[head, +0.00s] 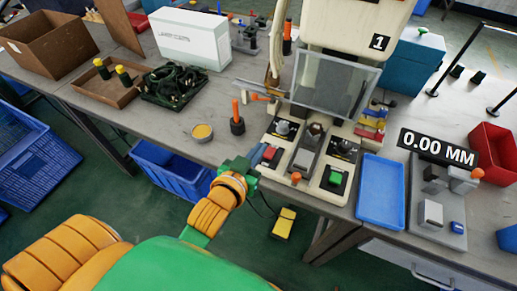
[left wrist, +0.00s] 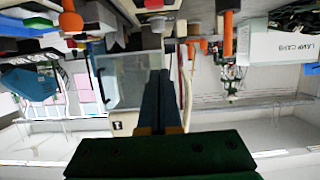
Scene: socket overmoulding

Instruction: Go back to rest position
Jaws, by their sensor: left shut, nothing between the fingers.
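My left arm reaches in from the lower left of the head view. Its green left gripper (head: 258,154) is over the front edge of the bench, close to the left side of the machine's control panel (head: 312,150). In the left wrist view, which looks upside down, the two dark fingers of the left gripper (left wrist: 159,75) are together with nothing between them. The machine's clear guard (head: 335,80) stands beyond the gripper and also shows in the left wrist view (left wrist: 128,80). My right gripper is in neither view.
A blue tray (head: 381,193) and a 0.00 MM gauge (head: 437,149) lie right of the panel. Blue crates (head: 172,170) and a yellow pedal (head: 284,223) are on the floor.

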